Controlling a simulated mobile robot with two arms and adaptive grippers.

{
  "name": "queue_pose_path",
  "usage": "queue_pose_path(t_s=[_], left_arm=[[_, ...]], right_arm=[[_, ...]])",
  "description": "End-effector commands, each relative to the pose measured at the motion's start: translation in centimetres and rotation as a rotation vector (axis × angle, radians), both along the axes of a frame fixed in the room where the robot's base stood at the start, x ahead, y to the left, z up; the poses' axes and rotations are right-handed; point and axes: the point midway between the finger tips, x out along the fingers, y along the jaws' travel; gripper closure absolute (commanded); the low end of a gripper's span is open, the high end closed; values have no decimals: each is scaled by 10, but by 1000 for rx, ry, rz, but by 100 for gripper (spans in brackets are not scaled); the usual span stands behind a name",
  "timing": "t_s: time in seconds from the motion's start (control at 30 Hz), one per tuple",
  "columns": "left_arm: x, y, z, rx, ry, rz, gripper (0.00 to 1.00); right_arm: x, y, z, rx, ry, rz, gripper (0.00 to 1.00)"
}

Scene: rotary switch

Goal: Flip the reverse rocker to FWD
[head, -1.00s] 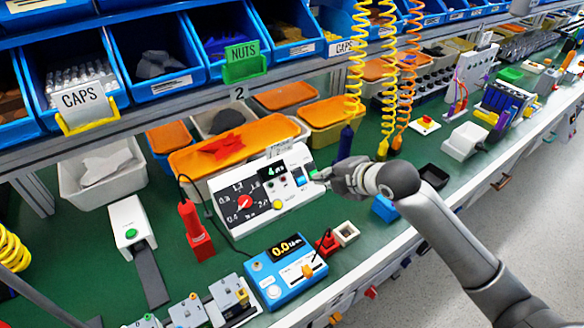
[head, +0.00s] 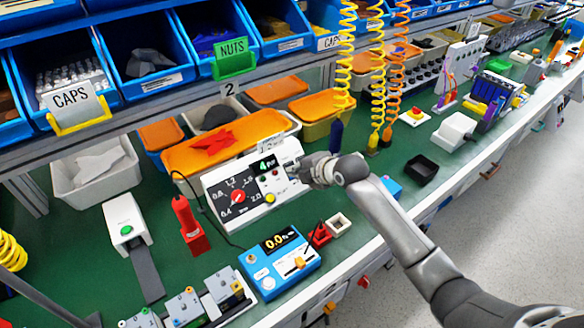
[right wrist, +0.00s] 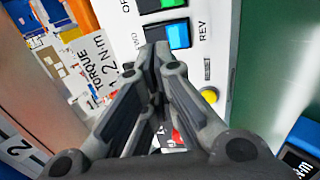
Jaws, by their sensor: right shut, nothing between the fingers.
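The white control panel (head: 288,152) stands tilted on the green bench, with a dial, a red knob and a small display. In the head view my right gripper (head: 300,173) is at the panel's right side and hides the rockers there. In the right wrist view the blue reverse rocker (right wrist: 179,36) shows between the FWD and REV labels, with the REV label (right wrist: 203,34) on its right. My right gripper (right wrist: 158,52) is shut and empty, its tips over the FWD side of the rocker. I cannot tell whether they touch, or which side is pressed. My left gripper is out of view.
A green switch (right wrist: 172,3) and a yellow reset button (right wrist: 210,95) flank the rocker. Coiled hoses (head: 378,80) hang at the right.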

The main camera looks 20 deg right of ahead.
Motion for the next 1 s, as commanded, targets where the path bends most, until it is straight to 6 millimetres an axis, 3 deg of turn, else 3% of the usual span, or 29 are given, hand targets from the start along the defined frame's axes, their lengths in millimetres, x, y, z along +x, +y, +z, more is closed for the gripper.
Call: queue_pose_path(t_s=[0.3,1.0], left_arm=[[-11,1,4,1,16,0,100],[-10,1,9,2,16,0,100]], right_arm=[[25,9,-19,2,0,-1,100],[32,12,-25,-12,40,1,100]])
